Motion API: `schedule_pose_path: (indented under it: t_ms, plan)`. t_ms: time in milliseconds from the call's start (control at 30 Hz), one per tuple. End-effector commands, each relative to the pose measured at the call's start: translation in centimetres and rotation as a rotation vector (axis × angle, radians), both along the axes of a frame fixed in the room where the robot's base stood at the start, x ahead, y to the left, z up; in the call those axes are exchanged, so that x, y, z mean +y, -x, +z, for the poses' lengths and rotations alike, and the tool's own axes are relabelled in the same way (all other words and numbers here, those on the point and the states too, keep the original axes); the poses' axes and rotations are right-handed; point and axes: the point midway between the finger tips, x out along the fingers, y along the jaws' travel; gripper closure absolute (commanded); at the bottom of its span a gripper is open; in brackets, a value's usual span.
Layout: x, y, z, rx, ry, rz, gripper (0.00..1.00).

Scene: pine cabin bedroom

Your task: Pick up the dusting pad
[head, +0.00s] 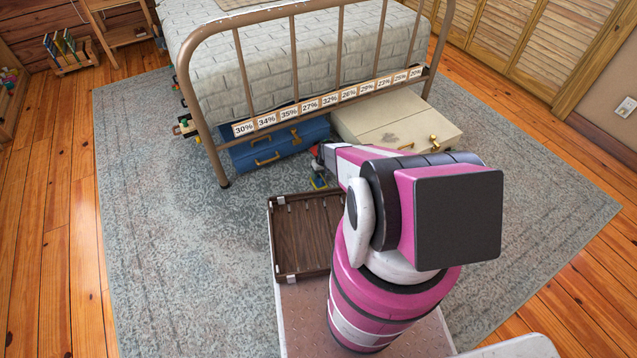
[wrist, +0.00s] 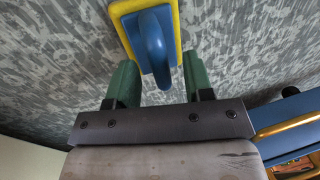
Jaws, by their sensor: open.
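The dusting pad has a blue handle on a yellow-edged base. It lies on the grey rug in the wrist view (wrist: 150,38), ahead of my gripper (wrist: 158,62). My gripper's two green fingers are open, and the near end of the blue handle shows between them. Whether they touch it cannot be told. In the head view the pad (head: 318,183) is small, in front of the blue suitcase, and my arm hides part of the area around it.
A blue suitcase (head: 270,148) and a cream suitcase (head: 390,128) lie under the metal-framed bed (head: 300,50). The blue one's edge is close at right in the wrist view (wrist: 283,113). A brown wooden tray (head: 306,240) is nearer me. The rug is clear at left.

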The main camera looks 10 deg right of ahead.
Motion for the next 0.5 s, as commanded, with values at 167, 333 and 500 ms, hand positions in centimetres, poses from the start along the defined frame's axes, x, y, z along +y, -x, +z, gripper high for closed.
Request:
schedule_pose_path:
  t_ms: [167, 333, 500]
  plan:
    - [0.37, -0.03, -1.78, 0.0, 0.0, 0.0, 0.53]
    - [0.37, 0.01, -1.72, -0.001, 0.0, 0.0, 0.53]
    - [0.38, 0.02, -1.69, -0.001, 0.0, 0.0, 1.0]
